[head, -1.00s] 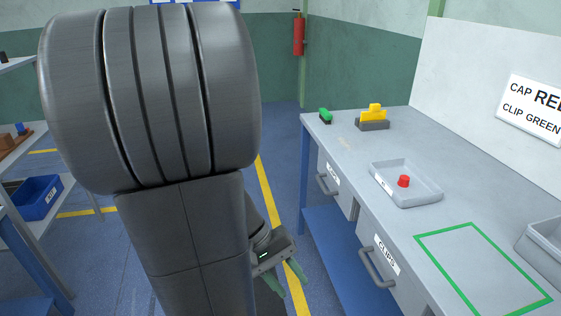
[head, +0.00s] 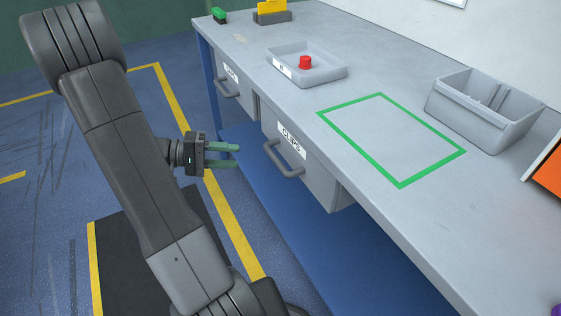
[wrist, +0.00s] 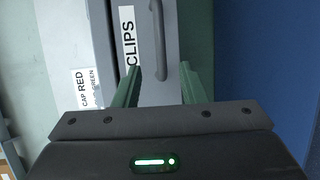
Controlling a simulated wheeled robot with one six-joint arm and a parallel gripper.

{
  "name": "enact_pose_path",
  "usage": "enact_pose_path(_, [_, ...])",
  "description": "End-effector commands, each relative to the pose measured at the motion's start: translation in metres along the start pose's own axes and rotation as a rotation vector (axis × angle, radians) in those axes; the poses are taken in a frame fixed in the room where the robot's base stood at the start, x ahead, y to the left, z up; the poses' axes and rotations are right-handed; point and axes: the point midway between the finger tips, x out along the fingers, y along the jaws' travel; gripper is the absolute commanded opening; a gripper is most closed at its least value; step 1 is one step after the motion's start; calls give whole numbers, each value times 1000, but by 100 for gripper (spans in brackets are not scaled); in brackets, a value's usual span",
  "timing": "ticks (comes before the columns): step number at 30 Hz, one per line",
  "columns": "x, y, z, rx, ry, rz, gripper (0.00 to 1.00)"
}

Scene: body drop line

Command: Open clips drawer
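The clips drawer (head: 310,171) is a grey box front under the bench top, with a white "CLIPS" label (head: 291,140) and a grey bar handle (head: 284,160). It looks shut. My gripper (head: 237,157) has green fingers pointing right toward the handle, with a gap left of it. In the wrist view my gripper (wrist: 162,78) is open, its fingers apart and nothing between them. The handle (wrist: 159,45) shows ahead, between the finger lines, and the label (wrist: 129,37) is left of it.
A second drawer (head: 239,88) with its own handle is further left under the bench top (head: 400,210). On top are a tray (head: 325,75) with a red button-like piece (head: 305,62), a green outline (head: 335,106) and a grey bin (head: 480,120). Floor left of the bench is clear.

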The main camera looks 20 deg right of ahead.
Motion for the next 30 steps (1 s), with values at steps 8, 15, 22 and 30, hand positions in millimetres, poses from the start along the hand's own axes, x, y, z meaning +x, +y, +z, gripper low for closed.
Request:
enact_pose_path(8, [54, 0, 2, -2, -8, -1, 38])
enact_pose_path(15, [94, -1, 2, -3, -8, -2, 38])
enact_pose_path(22, [118, 0, 2, -2, -6, -3, 38])
enact_pose_path(30, [124, 0, 1, -2, -3, -3, 38])
